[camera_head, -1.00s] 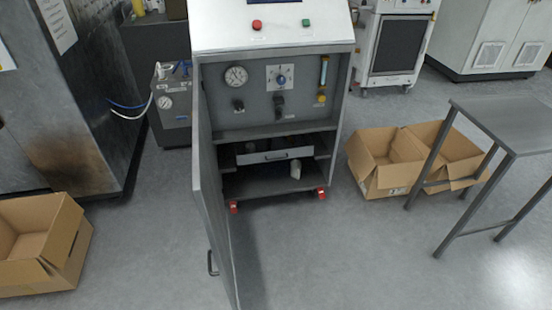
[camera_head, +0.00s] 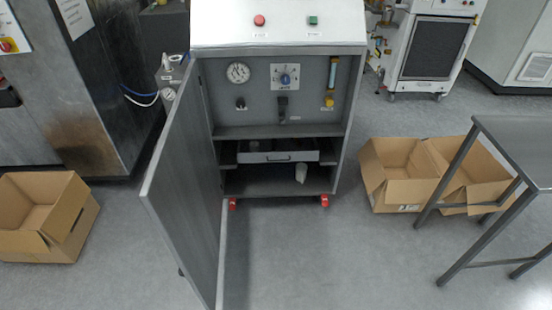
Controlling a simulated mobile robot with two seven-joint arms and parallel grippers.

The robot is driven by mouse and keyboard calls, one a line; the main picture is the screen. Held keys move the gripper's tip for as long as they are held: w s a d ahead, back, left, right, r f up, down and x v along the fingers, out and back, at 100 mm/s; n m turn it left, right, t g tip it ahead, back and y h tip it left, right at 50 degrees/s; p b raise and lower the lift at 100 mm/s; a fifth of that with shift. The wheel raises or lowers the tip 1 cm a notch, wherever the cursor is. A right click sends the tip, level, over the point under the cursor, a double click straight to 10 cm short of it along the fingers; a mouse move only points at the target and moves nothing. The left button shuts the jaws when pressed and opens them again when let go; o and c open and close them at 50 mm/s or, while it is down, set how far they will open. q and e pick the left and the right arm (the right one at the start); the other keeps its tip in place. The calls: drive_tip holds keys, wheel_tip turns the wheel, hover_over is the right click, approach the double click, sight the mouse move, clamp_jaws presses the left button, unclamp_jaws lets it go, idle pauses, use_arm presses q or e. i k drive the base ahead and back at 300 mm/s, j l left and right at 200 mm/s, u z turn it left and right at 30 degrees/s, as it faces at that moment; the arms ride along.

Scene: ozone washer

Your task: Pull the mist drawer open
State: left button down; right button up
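The mist drawer (camera_head: 252,158) is a low, light grey front with a dark bar handle (camera_head: 278,158). It sits in the open lower bay of the grey cabinet (camera_head: 230,134), under the gauge panel. The drawer appears pushed in, with dark contents partly visible above its front. The cabinet door (camera_head: 185,180) stands open on the left side, swung out toward me. Neither of my grippers shows in the head view.
A small white object (camera_head: 301,173) stands below the drawer's right end. Open cardboard boxes lie at left (camera_head: 45,215) and right (camera_head: 400,190). A metal table (camera_head: 520,145) stands at right. The floor before the cabinet is clear right of the door.

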sight(288, 150)
drive_tip(key=i+l+u, duration=0.3)
drive_tip(key=l, duration=0.25)
drive_tip(key=l+u, duration=0.15)
drive_tip(key=l, duration=0.15)
drive_tip(key=i+l+u, duration=0.5)
drive_tip(key=l, duration=0.35)
